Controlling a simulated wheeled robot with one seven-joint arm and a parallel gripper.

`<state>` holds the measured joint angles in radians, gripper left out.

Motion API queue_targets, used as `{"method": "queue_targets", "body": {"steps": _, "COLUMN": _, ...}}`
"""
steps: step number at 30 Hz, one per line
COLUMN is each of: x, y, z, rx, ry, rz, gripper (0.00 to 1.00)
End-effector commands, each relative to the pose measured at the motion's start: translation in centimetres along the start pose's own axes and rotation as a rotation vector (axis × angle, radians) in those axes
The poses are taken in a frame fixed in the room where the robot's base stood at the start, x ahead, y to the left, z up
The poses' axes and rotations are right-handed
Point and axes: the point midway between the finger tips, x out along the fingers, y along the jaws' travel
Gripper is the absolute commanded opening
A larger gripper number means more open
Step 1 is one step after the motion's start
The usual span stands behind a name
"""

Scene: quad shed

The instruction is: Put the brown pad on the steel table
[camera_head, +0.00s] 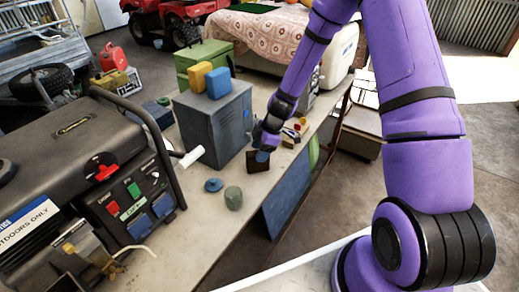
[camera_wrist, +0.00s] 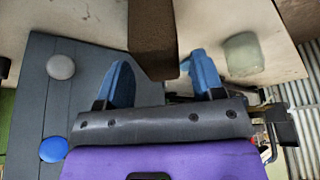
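The brown pad (camera_head: 258,165) is a dark square block at the bench (camera_head: 215,222), just right of the grey cabinet. It shows large at the top of the wrist view (camera_wrist: 152,30). My gripper (camera_head: 264,151) is at the pad. In the wrist view its two blue fingers (camera_wrist: 160,72) stand apart, with the pad's near end between or just beyond their tips. I cannot tell if they press on it, or if the pad touches the bench. I cannot identify the steel table with certainty; a low table with a pale top (camera_head: 361,120) stands behind the bench at right.
The grey cabinet (camera_head: 207,130) stands close left of my gripper, with yellow (camera_head: 200,76) and blue (camera_head: 217,82) blocks on top. A blue disc (camera_head: 213,185) and a grey-green cylinder (camera_head: 233,198) sit nearer on the bench. A generator (camera_head: 85,165) fills the left. Small items lie behind my gripper.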

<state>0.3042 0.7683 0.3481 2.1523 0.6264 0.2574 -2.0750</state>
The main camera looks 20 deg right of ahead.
Motion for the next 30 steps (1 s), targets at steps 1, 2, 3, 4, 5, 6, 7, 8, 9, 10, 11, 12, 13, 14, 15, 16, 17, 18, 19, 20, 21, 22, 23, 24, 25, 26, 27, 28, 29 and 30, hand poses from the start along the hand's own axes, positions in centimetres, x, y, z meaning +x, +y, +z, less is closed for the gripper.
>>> {"method": "queue_targets", "body": {"steps": 1, "x": 0.0, "y": 0.0, "z": 0.0, "rx": 0.000, "ry": 0.000, "rz": 0.000, "gripper": 0.64}}
{"method": "queue_targets", "body": {"steps": 2, "x": 0.0, "y": 0.0, "z": 0.0, "rx": 0.000, "ry": 0.000, "rz": 0.000, "gripper": 0.64}}
{"method": "queue_targets", "body": {"steps": 3, "x": 0.0, "y": 0.0, "z": 0.0, "rx": 0.000, "ry": 0.000, "rz": 0.000, "gripper": 0.64}}
{"method": "queue_targets", "body": {"steps": 4, "x": 0.0, "y": 0.0, "z": 0.0, "rx": 0.000, "ry": 0.000, "rz": 0.000, "gripper": 0.64}}
{"method": "queue_targets", "body": {"steps": 5, "x": 0.0, "y": 0.0, "z": 0.0, "rx": 0.000, "ry": 0.000, "rz": 0.000, "gripper": 0.64}}
{"method": "queue_targets", "body": {"steps": 6, "x": 0.0, "y": 0.0, "z": 0.0, "rx": 0.000, "ry": 0.000, "rz": 0.000, "gripper": 0.64}}
{"method": "queue_targets", "body": {"steps": 7, "x": 0.0, "y": 0.0, "z": 0.0, "rx": 0.000, "ry": 0.000, "rz": 0.000, "gripper": 0.64}}
{"method": "queue_targets", "body": {"steps": 8, "x": 0.0, "y": 0.0, "z": 0.0, "rx": 0.000, "ry": 0.000, "rz": 0.000, "gripper": 0.64}}
{"method": "queue_targets", "body": {"steps": 9, "x": -0.1, "y": 0.0, "z": -0.1, "rx": -0.001, "ry": 0.000, "rz": 0.000, "gripper": 0.64}}
{"method": "queue_targets", "body": {"steps": 10, "x": -0.2, "y": 0.0, "z": -0.1, "rx": -0.001, "ry": 0.000, "rz": 0.000, "gripper": 0.64}}
{"method": "queue_targets", "body": {"steps": 11, "x": -0.3, "y": 0.0, "z": -0.2, "rx": -0.001, "ry": 0.000, "rz": 0.000, "gripper": 0.64}}
{"method": "queue_targets", "body": {"steps": 12, "x": -0.6, "y": 0.0, "z": -0.1, "rx": -0.001, "ry": 0.001, "rz": 0.001, "gripper": 0.64}}
{"method": "queue_targets", "body": {"steps": 13, "x": -0.9, "y": 0.1, "z": -0.1, "rx": -0.001, "ry": 0.000, "rz": 0.002, "gripper": 0.64}}
{"method": "queue_targets", "body": {"steps": 14, "x": -1.3, "y": 0.1, "z": -0.1, "rx": 0.000, "ry": 0.000, "rz": 0.003, "gripper": 0.64}}
{"method": "queue_targets", "body": {"steps": 15, "x": -1.9, "y": 0.1, "z": -0.1, "rx": 0.000, "ry": 0.001, "rz": 0.004, "gripper": 0.64}}
{"method": "queue_targets", "body": {"steps": 16, "x": -2.3, "y": 0.1, "z": -0.1, "rx": 0.000, "ry": 0.001, "rz": 0.003, "gripper": 0.64}}
{"method": "queue_targets", "body": {"steps": 17, "x": -2.9, "y": 0.1, "z": -0.1, "rx": -0.001, "ry": 0.000, "rz": 0.004, "gripper": 0.64}}
{"method": "queue_targets", "body": {"steps": 18, "x": -3.6, "y": 0.1, "z": -0.1, "rx": 0.000, "ry": -0.001, "rz": 0.005, "gripper": 0.64}}
{"method": "queue_targets", "body": {"steps": 19, "x": -4.2, "y": 0.1, "z": -0.1, "rx": 0.000, "ry": 0.000, "rz": 0.005, "gripper": 0.64}}
{"method": "queue_targets", "body": {"steps": 20, "x": -4.8, "y": 0.1, "z": -0.1, "rx": -0.001, "ry": 0.000, "rz": 0.006, "gripper": 0.64}}
{"method": "queue_targets", "body": {"steps": 21, "x": -5.5, "y": 0.1, "z": -0.1, "rx": -0.001, "ry": 0.000, "rz": 0.005, "gripper": 0.64}}
{"method": "queue_targets", "body": {"steps": 22, "x": -6.1, "y": 0.1, "z": -0.1, "rx": 0.000, "ry": 0.000, "rz": 0.005, "gripper": 0.64}}
{"method": "queue_targets", "body": {"steps": 23, "x": -6.7, "y": 0.1, "z": -0.1, "rx": -0.001, "ry": -0.001, "rz": 0.005, "gripper": 0.64}}
{"method": "queue_targets", "body": {"steps": 24, "x": -7.4, "y": 0.1, "z": -0.1, "rx": -0.001, "ry": 0.000, "rz": 0.005, "gripper": 0.64}}
{"method": "queue_targets", "body": {"steps": 25, "x": -8.0, "y": 0.1, "z": -0.1, "rx": 0.000, "ry": 0.000, "rz": 0.005, "gripper": 0.64}}
{"method": "queue_targets", "body": {"steps": 26, "x": -8.5, "y": 0.1, "z": -0.1, "rx": 0.000, "ry": 0.000, "rz": 0.005, "gripper": 0.64}}
{"method": "queue_targets", "body": {"steps": 27, "x": -9.1, "y": 0.1, "z": -0.1, "rx": -0.001, "ry": 0.000, "rz": 0.004, "gripper": 0.64}}
{"method": "queue_targets", "body": {"steps": 28, "x": -9.6, "y": 0.1, "z": -0.1, "rx": -0.001, "ry": -0.001, "rz": 0.004, "gripper": 0.64}}
{"method": "queue_targets", "body": {"steps": 29, "x": -10.0, "y": 0.1, "z": -0.1, "rx": -0.001, "ry": 0.000, "rz": 0.003, "gripper": 0.64}}
{"method": "queue_targets", "body": {"steps": 30, "x": -10.5, "y": 0.1, "z": -0.1, "rx": 0.001, "ry": 0.000, "rz": 0.003, "gripper": 0.64}}
